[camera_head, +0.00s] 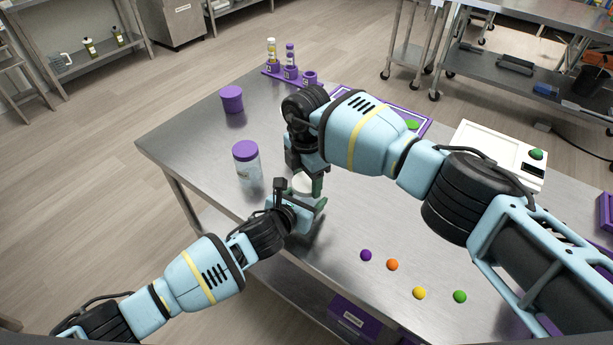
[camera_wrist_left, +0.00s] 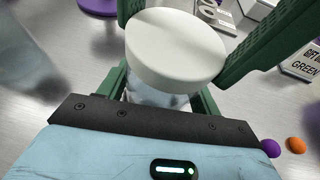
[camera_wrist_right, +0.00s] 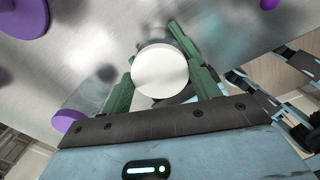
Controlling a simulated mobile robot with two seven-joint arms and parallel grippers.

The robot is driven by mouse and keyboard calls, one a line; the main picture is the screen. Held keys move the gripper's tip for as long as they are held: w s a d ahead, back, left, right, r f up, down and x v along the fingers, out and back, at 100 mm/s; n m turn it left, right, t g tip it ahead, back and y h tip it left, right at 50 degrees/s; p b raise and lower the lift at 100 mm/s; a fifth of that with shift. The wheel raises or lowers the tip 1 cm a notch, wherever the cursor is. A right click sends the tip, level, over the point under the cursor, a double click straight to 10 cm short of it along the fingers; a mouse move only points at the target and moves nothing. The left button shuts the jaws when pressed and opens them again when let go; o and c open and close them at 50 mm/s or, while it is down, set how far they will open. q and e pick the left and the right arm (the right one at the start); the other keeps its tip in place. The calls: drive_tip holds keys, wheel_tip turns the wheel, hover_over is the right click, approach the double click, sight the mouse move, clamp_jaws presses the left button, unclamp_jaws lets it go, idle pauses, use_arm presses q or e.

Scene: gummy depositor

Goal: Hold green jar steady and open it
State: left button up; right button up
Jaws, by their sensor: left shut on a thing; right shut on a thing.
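A small jar with a plain white lid (camera_head: 303,184) is between my two grippers near the table's front edge. No green shows on the jar itself. My left gripper (camera_head: 307,209) is shut on the jar's clear body; the left wrist view shows the body (camera_wrist_left: 160,98) below the white lid (camera_wrist_left: 175,50). My right gripper (camera_head: 306,186) comes from above and is shut on the lid; in the right wrist view the round white lid (camera_wrist_right: 160,70) lies between the green fingers. The fingers hide much of the jar, and I cannot tell if the lid is loose.
A clear jar with a purple lid (camera_head: 247,163) stands close to the left. A purple tub (camera_head: 232,99) and a purple rack (camera_head: 290,76) with vials are farther back. Several coloured balls (camera_head: 392,264) lie front right. A white device (camera_head: 499,155) stands right.

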drive_tip(key=n, duration=1.3)
drive_tip(key=shift+n, duration=0.3)
use_arm(q)
drive_tip(key=shift+a, duration=0.1)
use_arm(e)
drive_tip(key=n, duration=0.4)
drive_tip(key=shift+r+n, duration=0.1)
drive_tip(key=shift+n, duration=0.3)
drive_tip(key=n, duration=0.4)
drive_tip(key=shift+n, duration=0.3)
drive_tip(key=n, duration=0.4)
drive_tip(key=shift+n, duration=0.3)
drive_tip(key=n, duration=0.4)
drive_tip(key=shift+n, duration=0.3)
drive_tip(key=n, duration=0.4)
